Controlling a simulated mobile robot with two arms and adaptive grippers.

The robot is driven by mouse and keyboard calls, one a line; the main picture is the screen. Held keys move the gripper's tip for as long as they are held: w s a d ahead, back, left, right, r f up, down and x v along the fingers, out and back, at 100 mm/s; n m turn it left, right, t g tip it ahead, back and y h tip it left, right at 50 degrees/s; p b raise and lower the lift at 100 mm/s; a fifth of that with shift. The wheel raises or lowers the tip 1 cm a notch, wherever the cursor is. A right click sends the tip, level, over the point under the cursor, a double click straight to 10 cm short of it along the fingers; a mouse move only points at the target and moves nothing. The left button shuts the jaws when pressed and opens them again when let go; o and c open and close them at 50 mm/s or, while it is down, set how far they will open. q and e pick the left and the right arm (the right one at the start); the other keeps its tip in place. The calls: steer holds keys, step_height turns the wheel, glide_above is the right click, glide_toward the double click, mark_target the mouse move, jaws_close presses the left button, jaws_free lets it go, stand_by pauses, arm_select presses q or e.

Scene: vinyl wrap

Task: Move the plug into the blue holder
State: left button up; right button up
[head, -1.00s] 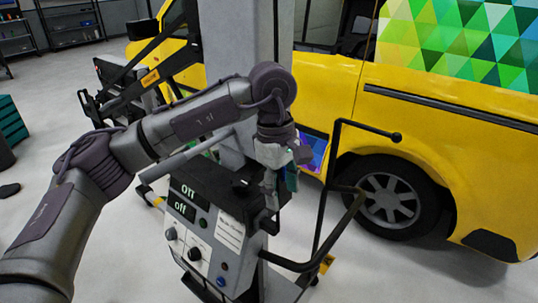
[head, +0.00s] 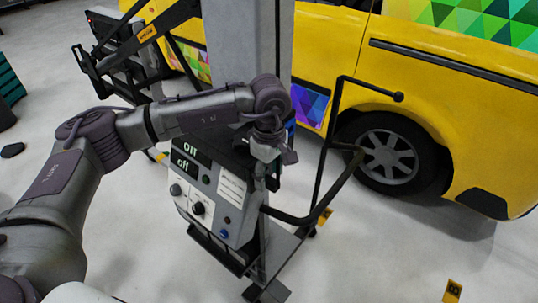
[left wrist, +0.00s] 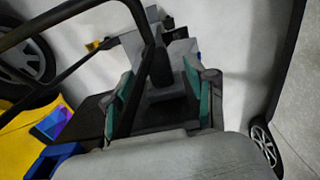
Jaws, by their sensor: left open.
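My left gripper (head: 268,152) is over the right side of the grey machine's control box in the head view, its fingers mostly hidden. In the left wrist view its two teal-lined fingers are apart, with open space between the tips (left wrist: 160,78). A dark upright piece, perhaps the plug (left wrist: 162,68), stands on a grey block between them. Contact with either finger is not clear. A blue angular part, perhaps the blue holder (left wrist: 52,160), shows at the lower left of the wrist view. I cannot make out the plug or holder in the head view. My right gripper is not in view.
The control box (head: 212,185) has knobs and displays. A black bent handle bar (head: 325,160) rises beside my gripper on the right. A grey column (head: 245,50) stands behind, and a yellow van (head: 450,120) beyond. The floor at the lower right is mostly clear.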

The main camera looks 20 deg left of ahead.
arm_select(q)
steer(key=shift+f, duration=0.7)
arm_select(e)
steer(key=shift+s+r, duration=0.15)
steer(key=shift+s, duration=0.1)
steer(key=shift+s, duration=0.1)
arm_select(q)
jaws_close()
steer(key=c, duration=0.8)
jaws_free()
jaws_close()
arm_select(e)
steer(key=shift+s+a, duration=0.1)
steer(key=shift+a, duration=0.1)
arm_select(q)
steer(key=shift+s+d, duration=0.15)
steer(key=shift+d, duration=0.35)
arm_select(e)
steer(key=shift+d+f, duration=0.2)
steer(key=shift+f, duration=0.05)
arm_select(q)
steer(key=shift+d, duration=0.1)
